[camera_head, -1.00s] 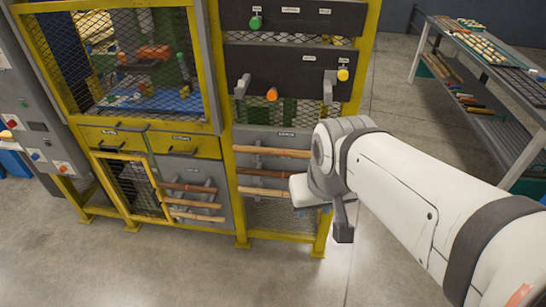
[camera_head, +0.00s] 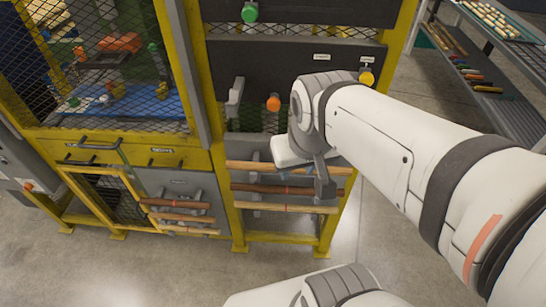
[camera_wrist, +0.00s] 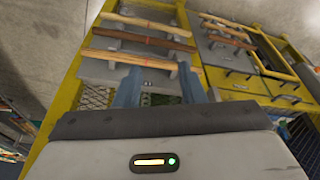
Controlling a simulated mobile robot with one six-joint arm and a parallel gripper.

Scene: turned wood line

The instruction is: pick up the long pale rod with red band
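The long pale rod with a red band (camera_head: 260,207) lies level as the lowest of the rods on the right-hand rack of the yellow frame. In the wrist view it is the farthest rod (camera_wrist: 147,24), at the top. A dark brown rod (camera_head: 262,189) lies above it, and a tan rod (camera_head: 250,166) above that. My gripper (camera_wrist: 159,82) is open, its two blue-grey fingers apart with nothing between them. It is nearest the tan rod (camera_wrist: 125,60) and apart from the pale one. In the head view my wrist partly hides the rods' right ends.
Shorter rods (camera_head: 178,217) rest on a lower rack to the left. Yellow posts (camera_head: 232,222) flank the rack. The floor (camera_head: 130,270) in front is clear.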

